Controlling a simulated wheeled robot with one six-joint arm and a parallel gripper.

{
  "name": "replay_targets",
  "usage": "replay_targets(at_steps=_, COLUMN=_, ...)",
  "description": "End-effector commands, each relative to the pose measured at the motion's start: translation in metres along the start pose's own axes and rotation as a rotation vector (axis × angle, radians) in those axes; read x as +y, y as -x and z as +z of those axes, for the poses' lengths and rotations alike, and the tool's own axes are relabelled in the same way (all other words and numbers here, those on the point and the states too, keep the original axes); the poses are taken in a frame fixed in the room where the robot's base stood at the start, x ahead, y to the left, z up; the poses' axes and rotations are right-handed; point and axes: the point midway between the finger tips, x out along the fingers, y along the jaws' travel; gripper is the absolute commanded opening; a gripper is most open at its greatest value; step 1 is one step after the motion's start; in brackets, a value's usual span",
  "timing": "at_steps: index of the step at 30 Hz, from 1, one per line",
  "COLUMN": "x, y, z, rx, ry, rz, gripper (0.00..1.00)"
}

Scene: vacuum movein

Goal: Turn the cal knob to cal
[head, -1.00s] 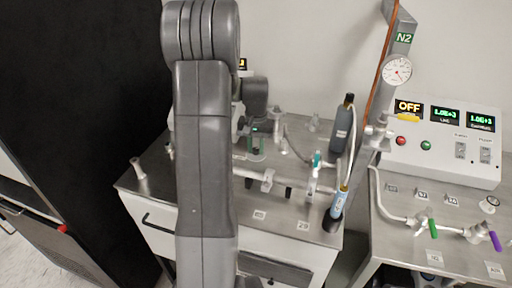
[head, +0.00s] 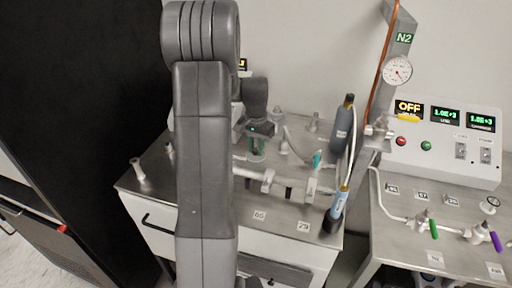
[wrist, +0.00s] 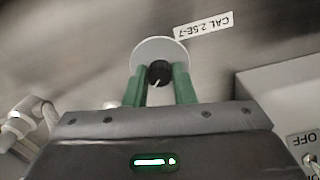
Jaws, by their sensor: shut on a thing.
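The cal knob (wrist: 159,72) is a small black knob with a white pointer mark on a round pale dial in the wrist view. A label reading "CAL 2.5E-7" (wrist: 205,31) sits beside the dial, upside down in the picture. My gripper (wrist: 160,84) has green fingers, one on each side of the knob, shut on it. In the head view my gripper (head: 256,150) points down over the steel bench top. The knob is hidden there.
The steel cart top (head: 275,205) carries pipes, valves and a dark cylinder (head: 343,125). A grey box with an "OFF" label (wrist: 303,139) stands close at the right in the wrist view. A control panel (head: 447,143) is on the right bench.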

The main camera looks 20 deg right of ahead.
Motion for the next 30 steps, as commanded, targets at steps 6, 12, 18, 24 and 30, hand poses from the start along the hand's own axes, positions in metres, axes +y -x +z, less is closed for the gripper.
replay_targets(at_steps=6, x=0.0, y=0.001, z=-0.001, rx=0.003, ry=0.0, rz=-0.001, gripper=0.41)
replay_targets(at_steps=12, x=0.0, y=0.001, z=0.0, rx=0.001, ry=0.0, rz=-0.001, gripper=0.45)
replay_targets(at_steps=18, x=0.0, y=0.006, z=-0.001, rx=0.002, ry=0.001, rz=-0.001, gripper=0.45)
replay_targets(at_steps=24, x=-0.001, y=0.04, z=-0.001, rx=0.005, ry=0.001, rz=-0.003, gripper=0.45)
replay_targets(at_steps=30, x=0.0, y=0.087, z=-0.001, rx=0.005, ry=0.0, rz=-0.003, gripper=0.45)
